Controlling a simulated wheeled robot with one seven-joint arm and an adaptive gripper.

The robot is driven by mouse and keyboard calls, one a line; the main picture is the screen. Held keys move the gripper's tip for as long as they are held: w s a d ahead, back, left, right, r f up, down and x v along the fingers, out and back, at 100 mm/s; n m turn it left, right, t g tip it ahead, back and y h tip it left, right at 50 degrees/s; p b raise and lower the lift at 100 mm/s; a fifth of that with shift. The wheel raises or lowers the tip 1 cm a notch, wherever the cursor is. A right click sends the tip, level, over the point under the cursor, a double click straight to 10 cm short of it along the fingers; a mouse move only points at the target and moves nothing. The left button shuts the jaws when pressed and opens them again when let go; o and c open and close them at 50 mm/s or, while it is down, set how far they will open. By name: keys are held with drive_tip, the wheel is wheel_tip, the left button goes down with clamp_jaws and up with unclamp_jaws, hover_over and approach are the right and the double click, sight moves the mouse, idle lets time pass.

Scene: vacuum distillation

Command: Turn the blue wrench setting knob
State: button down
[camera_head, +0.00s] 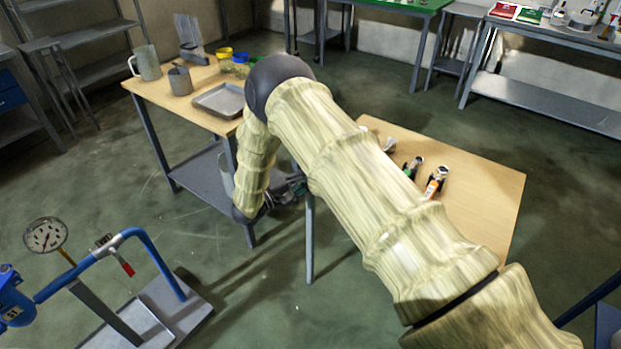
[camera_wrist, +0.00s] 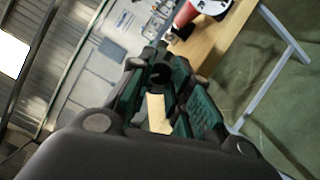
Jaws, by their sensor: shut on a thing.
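In the head view my gripper (camera_head: 291,188) shows only in part, low between the two wooden tables, behind my arm.
The left wooden table (camera_head: 165,103) holds a metal tray (camera_head: 220,100), a jug (camera_head: 147,63) and a mug (camera_head: 180,80). A blue pipe stand with a gauge (camera_head: 46,235) stands at the lower left. The wrist view shows a red and white object (camera_wrist: 186,14) near a wooden table edge.

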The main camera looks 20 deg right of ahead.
idle(0.4)
drive_tip(key=c, duration=1.3)
unclamp_jaws()
drive_tip(key=v, duration=0.8)
drive_tip(key=shift+f, duration=0.1)
drive_tip(key=shift+d, duration=0.1)
